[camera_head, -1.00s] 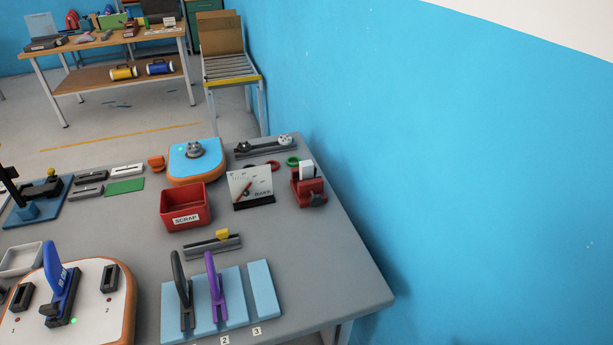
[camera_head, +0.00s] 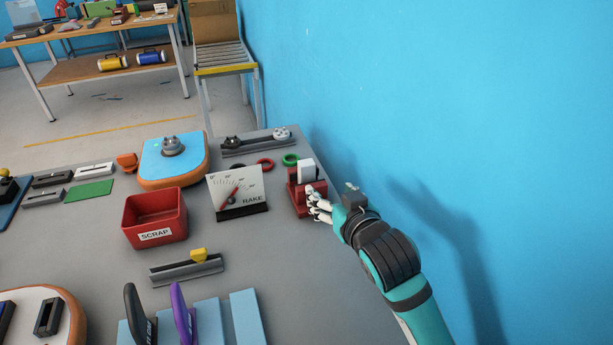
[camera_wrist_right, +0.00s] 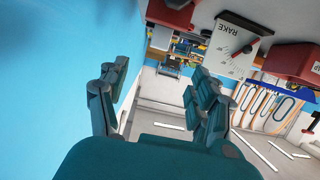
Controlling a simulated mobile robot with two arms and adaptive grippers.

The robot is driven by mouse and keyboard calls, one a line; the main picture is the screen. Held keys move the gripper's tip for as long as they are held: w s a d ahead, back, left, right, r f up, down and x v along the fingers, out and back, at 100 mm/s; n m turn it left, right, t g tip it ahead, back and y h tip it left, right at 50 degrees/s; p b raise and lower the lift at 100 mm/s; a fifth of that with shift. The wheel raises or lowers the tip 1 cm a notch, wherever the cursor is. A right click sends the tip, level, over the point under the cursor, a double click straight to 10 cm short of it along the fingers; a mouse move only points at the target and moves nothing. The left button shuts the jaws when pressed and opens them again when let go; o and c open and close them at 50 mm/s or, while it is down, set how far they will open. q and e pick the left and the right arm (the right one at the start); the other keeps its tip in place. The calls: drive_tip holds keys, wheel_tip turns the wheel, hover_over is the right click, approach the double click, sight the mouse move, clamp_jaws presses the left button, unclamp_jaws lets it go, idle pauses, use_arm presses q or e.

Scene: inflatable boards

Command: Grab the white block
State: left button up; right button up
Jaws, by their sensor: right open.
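The white block (camera_head: 307,170) stands upright in a red vise (camera_head: 293,197) near the right edge of the grey table. My right gripper (camera_head: 316,205) comes in from the right and is close to the front of the vise, a little lower in the picture than the block. It is open, and its fingers are not around the block. In the right wrist view the two fingers of my right gripper (camera_wrist_right: 157,100) are spread with nothing between them. The red vise (camera_wrist_right: 168,14) shows at the top edge there. My left gripper is not in view.
The rake gauge (camera_head: 237,190) stands just left of the vise. A green ring (camera_head: 290,159) lies behind it. A red scrap bin (camera_head: 155,218) is further left. The blue wall (camera_head: 480,120) is close on the right of my arm.

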approach(308, 168)
drive_tip(key=shift+w+a+f, duration=0.15)
drive_tip(key=shift+w+a, duration=0.1)
drive_tip(key=shift+w, duration=0.35)
drive_tip(key=x, duration=0.5)
drive_tip(key=shift+w, duration=0.1)
drive_tip(key=shift+w+a+f, duration=0.1)
drive_tip(key=shift+w, duration=0.2)
drive_tip(key=shift+p+x, duration=0.4)
drive_tip(key=shift+x, duration=1.9)
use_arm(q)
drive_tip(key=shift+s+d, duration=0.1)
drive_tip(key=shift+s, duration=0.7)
use_arm(e)
drive_tip(key=shift+c, duration=0.2)
